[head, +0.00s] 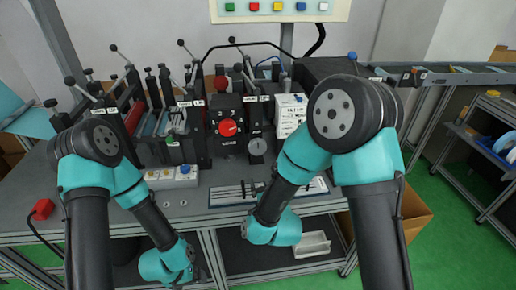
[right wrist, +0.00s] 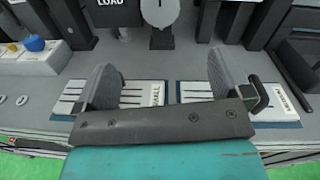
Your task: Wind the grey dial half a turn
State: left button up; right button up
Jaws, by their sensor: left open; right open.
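The grey dial (head: 257,147) is a small round knob low on the black machine front, right of the red dial (head: 229,128).
Two slotted plates (right wrist: 142,94) lie on the bench front. A white button box (head: 172,176) with a blue button stands left of them. Levers with ball tops rise behind. A red block (head: 42,209) sits at the left edge. The bench around the plates is mostly clear.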

aim_at(259, 148)
jog(key=w+a, duration=0.1)
jog(key=w, duration=0.4)
jog(key=w+a, duration=0.1)
jog(key=w, duration=0.5)
jog(key=w+a, duration=0.1)
jog(key=w, duration=0.4)
jog(key=shift+w, duration=0.4)
jog(key=c, duration=0.9)
jog(key=shift+m, duration=2.1)
